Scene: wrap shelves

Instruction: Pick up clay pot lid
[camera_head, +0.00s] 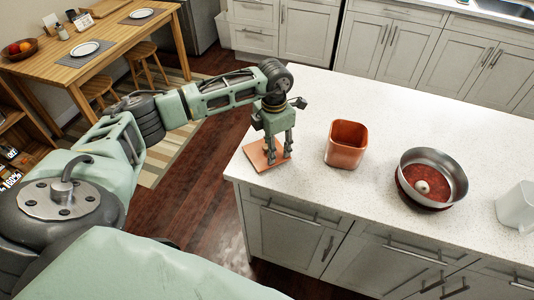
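A flat, square, orange-brown clay lid (257,157) lies on the white counter near its left corner. My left gripper (279,154) points down over the lid, with its fingertips at or just above the lid's surface. The two fingers stand apart, and I see nothing held between them. The fingers hide part of the lid, so I cannot tell whether they touch it. An open, square clay pot (346,151) of the same colour stands on the counter to the right of the lid. My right gripper is not in view.
A round steel-rimmed vessel (458,180) with a reddish inside and a pale knob stands right of the pot. A white container (517,207) is at the right edge. Bare counter (316,100) lies behind the pot. A wooden dining table (118,38) stands far left.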

